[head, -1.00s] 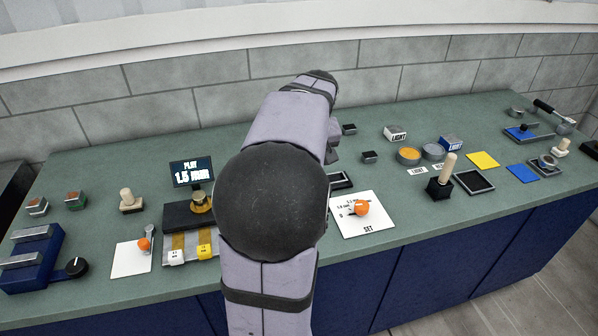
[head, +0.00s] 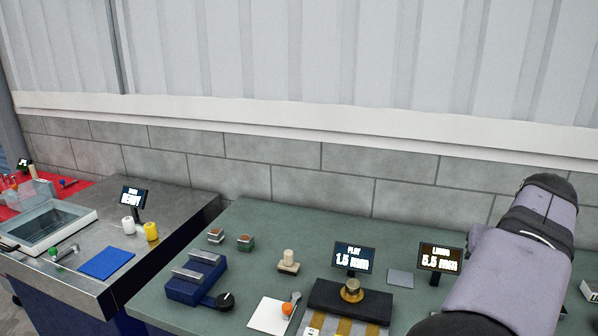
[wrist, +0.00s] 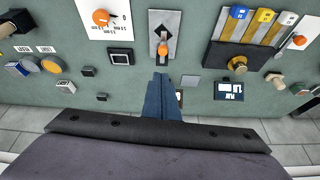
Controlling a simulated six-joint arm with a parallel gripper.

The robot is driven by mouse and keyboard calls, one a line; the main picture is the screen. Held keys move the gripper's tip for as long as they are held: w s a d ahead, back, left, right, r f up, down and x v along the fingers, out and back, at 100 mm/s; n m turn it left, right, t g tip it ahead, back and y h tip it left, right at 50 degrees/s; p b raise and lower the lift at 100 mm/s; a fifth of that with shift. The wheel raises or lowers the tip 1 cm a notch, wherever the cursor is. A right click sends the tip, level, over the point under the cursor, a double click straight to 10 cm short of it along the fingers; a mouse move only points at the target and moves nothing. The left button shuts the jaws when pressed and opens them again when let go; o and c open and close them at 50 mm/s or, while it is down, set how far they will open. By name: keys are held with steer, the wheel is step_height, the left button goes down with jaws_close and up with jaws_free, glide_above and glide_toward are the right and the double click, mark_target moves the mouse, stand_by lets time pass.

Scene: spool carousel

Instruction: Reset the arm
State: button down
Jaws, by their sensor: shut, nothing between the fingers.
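My gripper (wrist: 161,82) shows in the wrist view as blue-grey fingers closed together, with nothing between them. It hangs over the green bench top (wrist: 125,98), apart from the things on it. A grey plate with an orange-knobbed lever (wrist: 175,25) lies just beyond the fingertips. In the head view my arm fills the right side, bent above the bench, and the gripper is out of that picture.
In the wrist view, a white dial card (wrist: 120,30) is upper left and a dark block with a brass knob (wrist: 238,64) is right. In the head view, a "1.5 mm" screen (head: 353,258), a "5.5 mm" screen (head: 440,257) and a blue block (head: 185,292) stand left of my arm.

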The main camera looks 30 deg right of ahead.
steer(key=s+a+f+m+g+y, duration=0.1)
steer(key=a+f, duration=0.3)
steer(key=f, duration=0.4)
steer(key=a+f+m+g, duration=0.1)
steer(key=a+f+m, duration=0.1)
steer(key=a+f, duration=0.45)
steer(key=w+a+f+n+y, duration=0.1)
steer(key=w+a+f+n, duration=0.2)
steer(key=a, duration=0.7)
steer(key=w+a+f+n+g+y+p, duration=0.1)
steer(key=a+f+n, duration=0.2)
steer(key=a+n, duration=0.45)
steer(key=w+a+f+n+y, duration=0.1)
steer(key=w+a+f+n, duration=0.15)
steer(key=a, duration=0.95)
step_height(320, 180, down, 24)
steer(key=s+b, duration=0.1)
steer(key=b, duration=2.3)
steer(key=shift+d+f, duration=0.15)
steer(key=shift+f, duration=0.05)
